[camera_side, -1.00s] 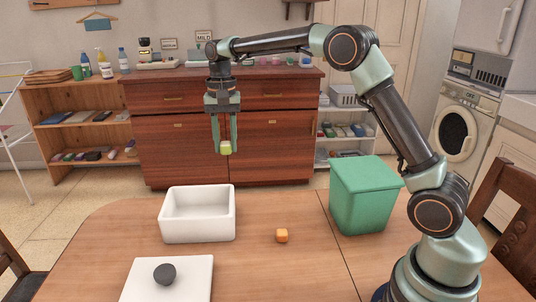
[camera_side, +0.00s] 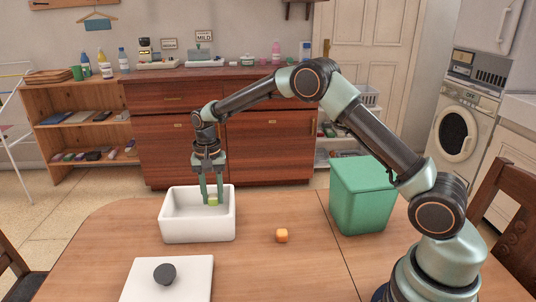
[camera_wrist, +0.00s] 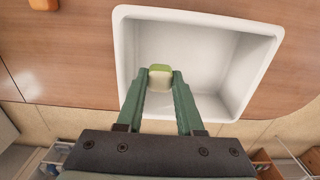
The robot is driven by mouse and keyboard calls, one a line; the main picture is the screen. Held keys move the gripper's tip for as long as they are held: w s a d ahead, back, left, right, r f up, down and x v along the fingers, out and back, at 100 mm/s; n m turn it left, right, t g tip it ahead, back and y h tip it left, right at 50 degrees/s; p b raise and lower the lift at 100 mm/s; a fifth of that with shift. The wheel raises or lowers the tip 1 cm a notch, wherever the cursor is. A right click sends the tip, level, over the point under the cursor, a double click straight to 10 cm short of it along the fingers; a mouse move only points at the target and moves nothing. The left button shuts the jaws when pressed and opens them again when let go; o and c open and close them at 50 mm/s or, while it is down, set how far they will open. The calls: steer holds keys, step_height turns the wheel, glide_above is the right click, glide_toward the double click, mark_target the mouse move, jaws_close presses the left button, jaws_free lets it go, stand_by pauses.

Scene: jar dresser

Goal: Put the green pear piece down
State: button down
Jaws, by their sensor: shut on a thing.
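The green pear piece (camera_side: 213,201) is a small pale-green block. My gripper (camera_side: 212,200) is shut on it and points down inside the open white box (camera_side: 197,229), at the opening's right part in the side view. The wrist view also shows the piece (camera_wrist: 160,76) between my fingertips (camera_wrist: 160,80), over the inside of the white box (camera_wrist: 240,62). I cannot tell whether the piece touches the box floor.
An orange cube (camera_side: 282,236) lies on the table right of the box. A green bin (camera_side: 362,196) stands farther right. A white lid with a dark knob (camera_side: 164,274) lies at the front left. The front middle of the table is clear.

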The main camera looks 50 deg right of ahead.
steer(key=shift+f, duration=2.75)
steer(key=shift+f, duration=0.15)
steer(key=c, duration=0.5)
jaws_free()
steer(key=shift+c, duration=0.2)
